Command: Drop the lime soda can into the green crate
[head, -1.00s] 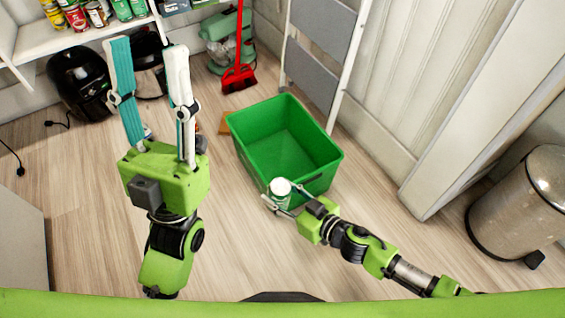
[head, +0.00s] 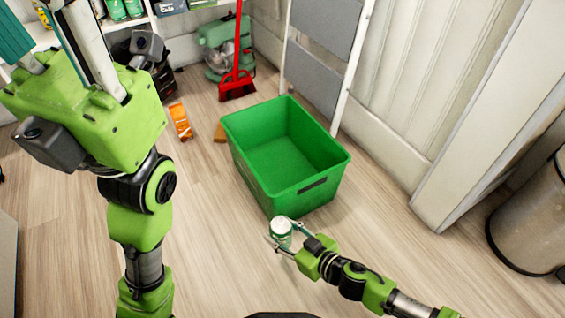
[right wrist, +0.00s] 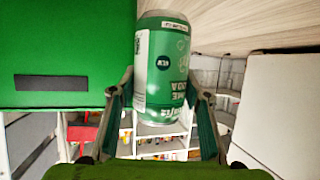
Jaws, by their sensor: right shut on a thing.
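The lime soda can (head: 281,226), green with a pale top, is held by my right gripper (head: 282,238) near the front of the green crate. In the right wrist view the can (right wrist: 166,60) stands between the two fingers, its label partly readable. The green crate (head: 317,185) stands on the floor, open at the top and empty as far as I see. In the right wrist view the crate's wall (right wrist: 60,45) is left of the can. My left gripper (head: 55,45) is at the upper left, its fingers spread and empty, tips partly cut off.
A red dustpan and broom (head: 237,85) stand behind the crate, beside a green stand mixer (head: 215,45). A grey stepladder (head: 325,50) leans at the wall. An orange box (head: 180,122) lies on the floor. A metal bin (head: 530,225) is at right. The floor before the crate is clear.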

